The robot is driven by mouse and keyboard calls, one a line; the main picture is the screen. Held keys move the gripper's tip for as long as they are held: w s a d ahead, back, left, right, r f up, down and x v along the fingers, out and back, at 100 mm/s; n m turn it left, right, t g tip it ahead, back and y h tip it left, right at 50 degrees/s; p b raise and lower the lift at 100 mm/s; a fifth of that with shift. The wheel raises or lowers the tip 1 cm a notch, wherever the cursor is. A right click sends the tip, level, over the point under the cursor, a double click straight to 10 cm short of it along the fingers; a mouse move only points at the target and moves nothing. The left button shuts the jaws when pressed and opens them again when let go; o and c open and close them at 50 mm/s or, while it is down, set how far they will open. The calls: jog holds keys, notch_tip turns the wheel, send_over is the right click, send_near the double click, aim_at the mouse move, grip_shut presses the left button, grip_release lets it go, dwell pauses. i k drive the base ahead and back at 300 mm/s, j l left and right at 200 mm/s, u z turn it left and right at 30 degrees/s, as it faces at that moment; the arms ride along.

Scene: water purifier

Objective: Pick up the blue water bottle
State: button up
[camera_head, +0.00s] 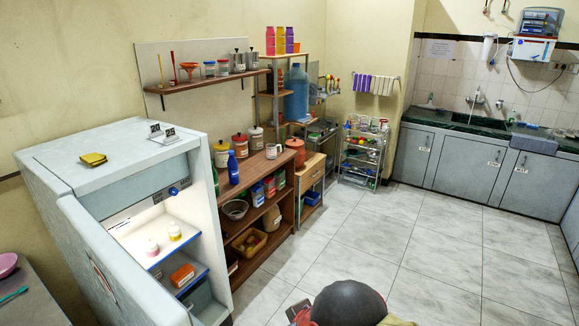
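A blue bottle (233,167) stands upright near the left end of the wooden shelf unit's top, close to the white fridge. A larger, translucent blue water jug (297,92) stands farther back on a rack. Both are blue; I cannot tell from this view which one the task names. My gripper's fingers do not show. A dark rounded shape at the bottom edge seems to be part of my own body, well apart from both.
The open fridge (92,172) stands at left, beside the wooden shelf unit (262,178). Lidded canisters (240,145) stand near the blue bottle. A wall shelf (205,81) hangs above. The tiled floor (420,240) is clear to the right, before grey cabinets (465,165).

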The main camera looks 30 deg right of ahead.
aim_at(233, 165)
jog(key=z, duration=0.4)
jog(key=i+l, duration=0.1)
jog(key=l, duration=0.3)
jog(key=i+l, duration=0.25)
jog(key=l, duration=0.15)
jog(key=i+l, duration=0.25)
jog(key=l, duration=0.15)
jog(key=i+l, duration=0.3)
jog(key=i+j, duration=0.2)
jog(key=i, duration=0.25)
jog(key=i+j, duration=0.25)
jog(key=i, duration=0.15)
jog(key=i+j+u, duration=0.1)
jog(key=i, duration=0.35)
jog(key=i+j, duration=0.2)
jog(key=j, duration=0.2)
jog(key=i+j, duration=0.25)
jog(key=j, duration=0.1)
